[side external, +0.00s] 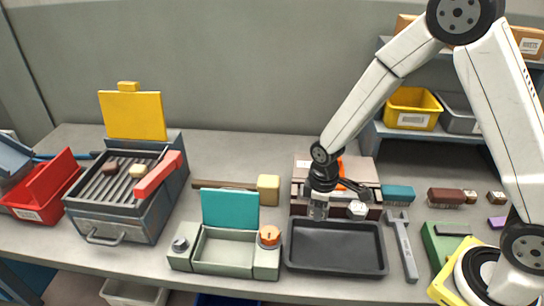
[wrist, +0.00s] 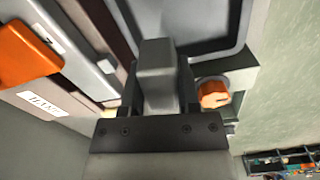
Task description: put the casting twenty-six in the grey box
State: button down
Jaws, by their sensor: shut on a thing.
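My gripper (side external: 320,194) is shut on a small grey block, the casting (side external: 318,211), just behind the black tray. In the wrist view the casting (wrist: 157,72) sits between the two fingers of my gripper (wrist: 158,98). No number can be read on it. A grey bin (side external: 459,121) stands on the shelf at the back right, beside a yellow bin; its inside is mostly hidden. I cannot tell for certain whether it is the grey box.
The black tray (side external: 335,247) lies below my gripper. Left of it is a grey-green case (side external: 224,268) with a teal lid and orange knob (side external: 270,236). A press with an orange part (side external: 347,172) stands close behind. A wrench (side external: 403,245) lies at right.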

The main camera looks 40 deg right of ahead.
jog(key=shift+a, duration=0.1)
jog(key=s+a+r+n, duration=0.1)
jog(key=a, duration=0.6)
jog(key=s+a+r+n, duration=0.1)
jog(key=a+r, duration=0.1)
jog(key=a, duration=0.6)
jog(key=shift+s+a+r, duration=0.2)
jog(key=shift+s+a, duration=0.05)
jog(key=shift+s, duration=0.15)
jog(key=shift+w, duration=0.1)
send_over(228, 256)
jog(key=s, duration=0.1)
jog(key=f, duration=0.8)
jog(key=shift+s+d+f, duration=0.2)
jog(key=shift+d+f, duration=0.05)
jog(key=shift+w+a+f, duration=0.2)
jog(key=shift+w+f, duration=0.25)
jog(key=shift+w+f, duration=0.2)
jog(key=shift+f, duration=0.1)
jog(key=shift+a+f, duration=0.1)
jog(key=shift+f, duration=1.4)
